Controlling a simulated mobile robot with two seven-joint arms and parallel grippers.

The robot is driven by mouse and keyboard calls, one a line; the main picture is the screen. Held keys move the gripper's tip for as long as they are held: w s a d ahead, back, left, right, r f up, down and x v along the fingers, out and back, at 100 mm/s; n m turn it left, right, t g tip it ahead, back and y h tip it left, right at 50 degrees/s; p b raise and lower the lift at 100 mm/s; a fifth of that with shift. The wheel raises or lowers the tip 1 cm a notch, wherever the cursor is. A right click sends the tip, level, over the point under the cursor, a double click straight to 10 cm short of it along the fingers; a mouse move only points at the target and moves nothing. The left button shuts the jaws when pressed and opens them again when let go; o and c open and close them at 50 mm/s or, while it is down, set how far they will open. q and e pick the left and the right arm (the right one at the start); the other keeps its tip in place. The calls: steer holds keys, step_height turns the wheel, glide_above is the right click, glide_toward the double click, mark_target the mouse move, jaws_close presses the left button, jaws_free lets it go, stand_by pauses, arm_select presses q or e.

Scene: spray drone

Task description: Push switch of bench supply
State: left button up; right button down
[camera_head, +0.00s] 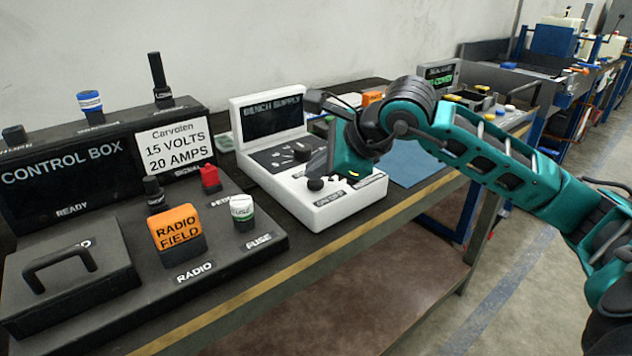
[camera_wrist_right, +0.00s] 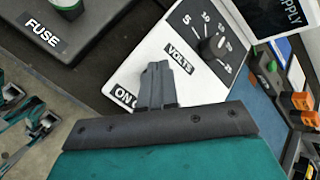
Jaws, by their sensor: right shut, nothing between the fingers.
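The bench supply (camera_head: 297,195) is a white box with a raised dark screen, standing on the workbench in the head view. Its white top (camera_wrist_right: 145,45) also shows in the right wrist view, with a black voltage dial (camera_wrist_right: 212,47) and printed labels, including "VOLTS" and a partly covered "ON". My right gripper (camera_head: 334,178) is over the front right part of the supply. Its shut, empty fingers (camera_wrist_right: 157,68) point at the top near the "ON" label. The switch cannot be made out; the fingers or hand hide that spot. Contact cannot be told. My left gripper is out of view.
A black control box (camera_head: 105,155) stands left of the supply, with a white fuse (camera_head: 242,209), an orange radio block (camera_head: 177,229) and a red part (camera_head: 210,178). A blue mat (camera_head: 408,165) lies to the right. The bench's yellow-striped edge runs in front.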

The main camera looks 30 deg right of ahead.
mark_target(319, 184)
steer(key=shift+f, duration=0.2)
stand_by(0.3)
steer(key=shift+r, duration=0.65)
steer(key=shift+r, duration=0.1)
step_height(319, 184, up, 6)
steer(key=p, duration=0.4)
stand_by(0.6)
